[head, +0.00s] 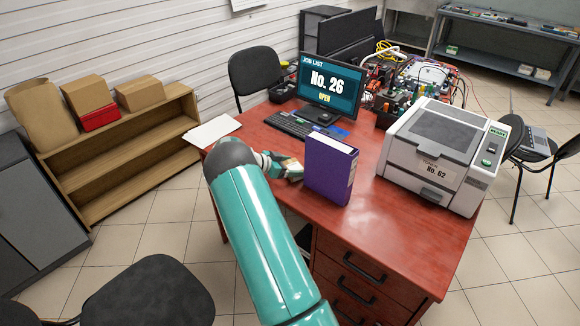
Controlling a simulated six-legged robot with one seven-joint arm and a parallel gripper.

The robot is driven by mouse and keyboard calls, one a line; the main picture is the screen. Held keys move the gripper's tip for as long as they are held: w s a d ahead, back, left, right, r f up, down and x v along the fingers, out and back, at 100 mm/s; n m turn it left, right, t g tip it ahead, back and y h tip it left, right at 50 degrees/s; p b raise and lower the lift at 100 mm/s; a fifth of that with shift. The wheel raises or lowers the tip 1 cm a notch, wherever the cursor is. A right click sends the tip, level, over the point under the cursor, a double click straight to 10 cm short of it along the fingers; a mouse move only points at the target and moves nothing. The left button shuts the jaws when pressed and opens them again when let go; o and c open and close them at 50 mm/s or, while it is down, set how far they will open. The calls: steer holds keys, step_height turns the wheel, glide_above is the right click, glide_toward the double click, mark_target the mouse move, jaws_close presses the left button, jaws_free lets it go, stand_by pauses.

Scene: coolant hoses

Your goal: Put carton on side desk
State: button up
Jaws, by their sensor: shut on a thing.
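My teal arm reaches from the bottom of the head view over the front left of the red desk (390,235). My gripper (288,167) is small and partly hidden by its own wrist. It is shut on a small tan thing that looks like a carton (293,168), just above or at the desktop. Most of the carton is hidden by the fingers, so I cannot tell whether it touches the desk. A purple binder (328,172) stands upright just right of the gripper.
A monitor (330,85) and keyboard (292,124) are behind the gripper; a grey printer-like machine (435,150) stands right. A wooden shelf (125,135) at left bears boxes (88,97) and a paper bag (45,115). Chairs (150,295) stand around. Desktop front right is clear.

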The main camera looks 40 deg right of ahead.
steer(key=o, duration=0.7)
steer(key=v, duration=1.2)
steer(key=s+a+r+n+t+y, duration=0.2)
steer(key=s+a+r+n+y, duration=0.3)
steer(key=a+r, duration=0.4)
steer(key=s+a+r+n+t+y, duration=0.2)
steer(key=s+a+r+n, duration=0.2)
steer(key=s+a+r, duration=0.4)
steer(key=s+a+r+n+t+y, duration=0.1)
steer(key=s+a+r+n, duration=0.1)
steer(key=s+a+n, duration=0.2)
steer(key=s+a+r+n+t+y, duration=0.2)
steer(key=s+a+n, duration=0.2)
steer(key=s+a, duration=0.3)
steer(key=s+a+r+n+t+y, duration=0.2)
steer(key=s+a+n, duration=0.2)
steer(key=s+a, duration=0.2)
steer(key=shift+s+a, duration=0.2)
steer(key=shift+a, duration=0.4)
steer(key=shift+s+a, duration=0.15)
steer(key=shift+a, duration=0.45)
